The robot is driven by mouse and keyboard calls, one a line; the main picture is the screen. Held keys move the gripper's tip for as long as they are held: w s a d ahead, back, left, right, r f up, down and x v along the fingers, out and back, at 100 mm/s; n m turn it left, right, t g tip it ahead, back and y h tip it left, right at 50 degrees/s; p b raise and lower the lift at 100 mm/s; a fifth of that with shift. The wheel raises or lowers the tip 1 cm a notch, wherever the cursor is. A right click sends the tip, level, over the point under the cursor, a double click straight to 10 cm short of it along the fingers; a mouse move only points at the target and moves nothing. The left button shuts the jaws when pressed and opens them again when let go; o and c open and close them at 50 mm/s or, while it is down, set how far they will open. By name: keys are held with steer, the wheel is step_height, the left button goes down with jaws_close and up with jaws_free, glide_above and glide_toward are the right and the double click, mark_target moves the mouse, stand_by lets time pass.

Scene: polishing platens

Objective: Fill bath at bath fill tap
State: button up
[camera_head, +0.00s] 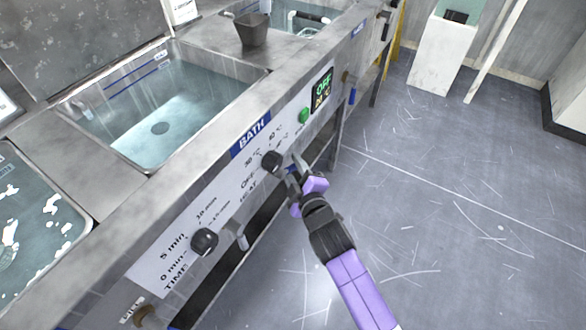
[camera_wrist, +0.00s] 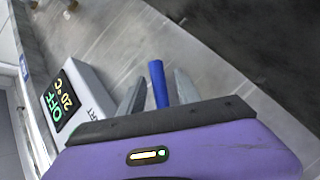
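The bath (camera_head: 215,62) is a steel basin in the head view, with a drain on its floor, a spout (camera_head: 80,106) at its left and blue lines on its back wall. I cannot tell its water level. A blue handle (camera_wrist: 158,84) stands between my fingers in the wrist view. In the head view it is mostly hidden by my gripper (camera_head: 291,168), which is at the front panel just right of the upper black knob. My gripper is open, with a finger on each side of the handle and gaps showing.
The panel carries an upper black knob (camera_head: 272,161), a lower black knob (camera_head: 204,241), a green button (camera_head: 304,115) and a display (camera_head: 321,91) reading OFF and 20 °C. A grey cup (camera_head: 252,30) stands on the counter.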

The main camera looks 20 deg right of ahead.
steer(key=shift+w, duration=0.25)
jaws_close()
stand_by(1.4)
